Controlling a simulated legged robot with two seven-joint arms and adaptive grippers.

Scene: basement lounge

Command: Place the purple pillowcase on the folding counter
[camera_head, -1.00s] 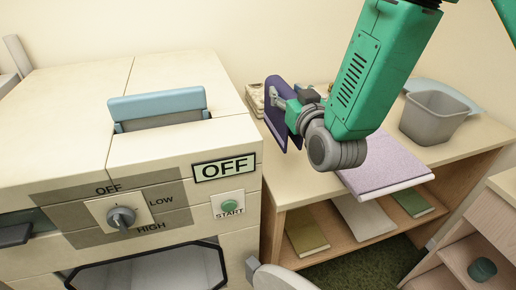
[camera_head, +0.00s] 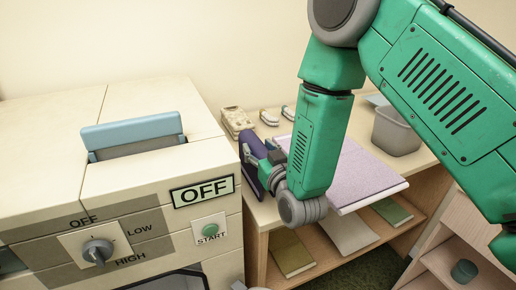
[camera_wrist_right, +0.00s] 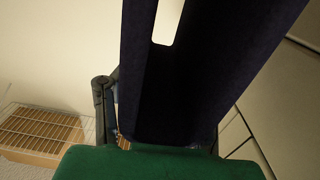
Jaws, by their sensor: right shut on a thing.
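The purple pillowcase (camera_head: 251,165) is a dark purple folded piece in my right gripper (camera_head: 268,168), upright at the left end of the wooden counter (camera_head: 265,212), close to the dryer-like machine's side. My right gripper is shut on it; the fingertips are partly hidden by the wrist. In the right wrist view the pillowcase (camera_wrist_right: 190,70) fills the middle as a dark sheet with a pale gap near its top. I cannot tell whether its lower edge touches the counter. My left gripper is not in view.
The cream machine (camera_head: 150,190) with an OFF sign stands directly left of the counter. A lilac folded cloth (camera_head: 350,175) covers the counter's middle. A grey bin (camera_head: 394,132) stands at the right; a small beige item (camera_head: 236,120) and small objects lie at the back. Folded cloths fill the shelf below.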

